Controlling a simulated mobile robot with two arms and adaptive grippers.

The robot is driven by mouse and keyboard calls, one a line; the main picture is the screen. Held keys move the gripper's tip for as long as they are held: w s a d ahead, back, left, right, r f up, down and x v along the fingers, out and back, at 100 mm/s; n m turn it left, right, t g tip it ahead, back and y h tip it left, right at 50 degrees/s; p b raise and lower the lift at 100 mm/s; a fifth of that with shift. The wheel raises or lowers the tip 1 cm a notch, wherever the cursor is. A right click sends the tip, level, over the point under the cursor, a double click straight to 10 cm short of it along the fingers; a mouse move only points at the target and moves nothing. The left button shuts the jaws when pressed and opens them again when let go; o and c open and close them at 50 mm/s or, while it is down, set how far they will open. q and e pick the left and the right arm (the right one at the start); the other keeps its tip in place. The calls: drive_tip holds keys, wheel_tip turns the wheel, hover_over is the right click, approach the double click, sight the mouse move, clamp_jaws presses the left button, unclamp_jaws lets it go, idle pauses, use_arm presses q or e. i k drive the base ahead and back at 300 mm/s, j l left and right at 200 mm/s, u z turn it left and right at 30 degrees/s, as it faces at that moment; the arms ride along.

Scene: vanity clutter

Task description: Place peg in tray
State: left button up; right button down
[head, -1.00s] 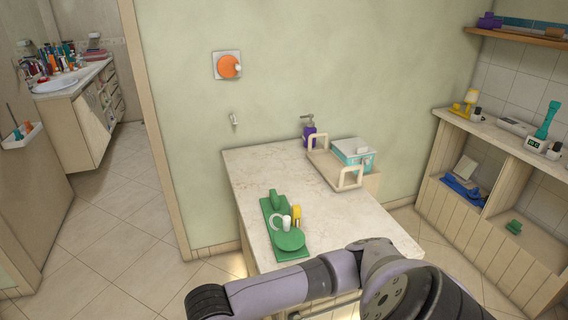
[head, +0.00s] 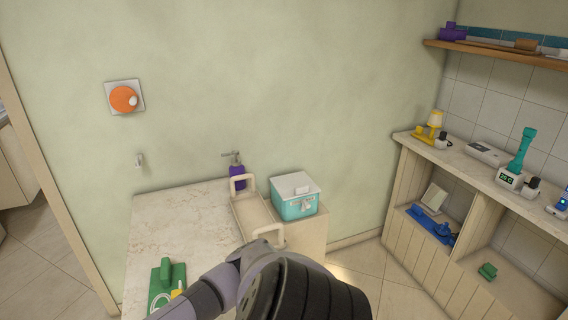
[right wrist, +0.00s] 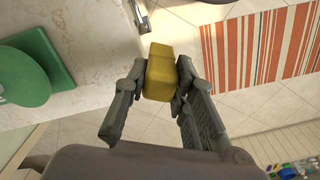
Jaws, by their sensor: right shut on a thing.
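My right gripper (right wrist: 162,88) is shut on a yellow block-like peg (right wrist: 160,72) in the right wrist view. It holds the peg beyond the counter's edge, with floor behind it. In the head view only my arm shows, at the bottom; the gripper and held peg are hidden. The beige tray (head: 248,216) with two upright loop handles lies on the right part of the counter, its near end partly behind my arm. My left gripper is out of view.
A green board (head: 163,278) lies on the counter, with a small yellow thing (head: 178,293) by it. A purple dispenser (head: 237,174) stands behind the tray, a teal box (head: 295,198) right of it. Bare counter (head: 180,225) lies left of the tray. Shelves stand at right.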

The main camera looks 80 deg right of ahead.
sight(262, 237)
drive_tip(key=k+l, duration=0.15)
drive_tip(key=l, duration=0.2)
drive_tip(key=k+l, duration=0.15)
drive_tip(key=l, duration=0.2)
drive_tip(key=k+l, duration=0.15)
drive_tip(key=l, duration=0.2)
drive_tip(key=k+l, duration=0.15)
drive_tip(key=l, duration=0.2)
drive_tip(key=k+l, duration=0.15)
drive_tip(key=l, duration=0.2)
drive_tip(key=k+l, duration=0.15)
drive_tip(key=l, duration=0.2)
drive_tip(key=k+l, duration=0.2)
drive_tip(key=l, duration=0.2)
